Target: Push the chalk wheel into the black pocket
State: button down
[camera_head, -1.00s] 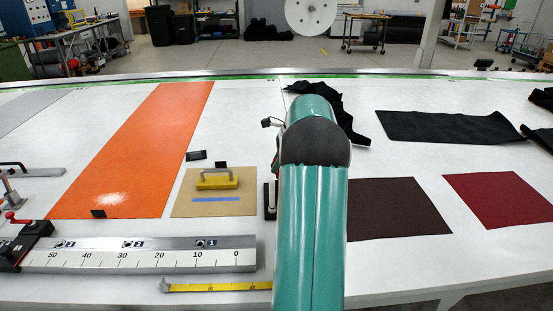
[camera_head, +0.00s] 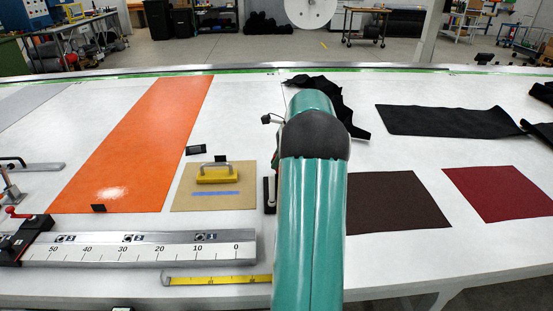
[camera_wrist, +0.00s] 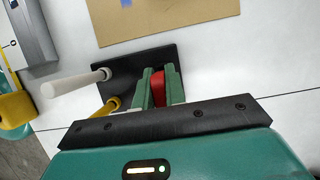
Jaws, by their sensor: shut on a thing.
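My gripper (camera_wrist: 159,86), with green fingers, is shut on a red piece (camera_wrist: 158,80), which I take to be the chalk wheel. Only a narrow red part shows between the fingers; its far end is hidden. The fingers are over the right part of a black holder (camera_wrist: 133,68), which I take to be the black pocket. I cannot tell how deep the red piece sits in it. A white peg (camera_wrist: 75,83) and a yellow peg (camera_wrist: 107,106) stick out of the holder. In the head view my teal arm hides the gripper, and only the holder's left edge (camera_head: 269,194) shows.
A ruler rail (camera_head: 150,252) and a yellow tape (camera_head: 218,280) lie in front. Brown (camera_head: 398,203) and red (camera_head: 500,193) sheets lie right, with white table between.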

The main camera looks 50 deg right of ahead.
jog(key=shift+f, duration=1.65)
jog(key=c, duration=1.4)
grip_release()
jog(key=shift+o, duration=0.2)
jog(key=v, duration=1.3)
jog(key=shift+r, duration=0.35)
jog(key=shift+s+d, duration=0.1)
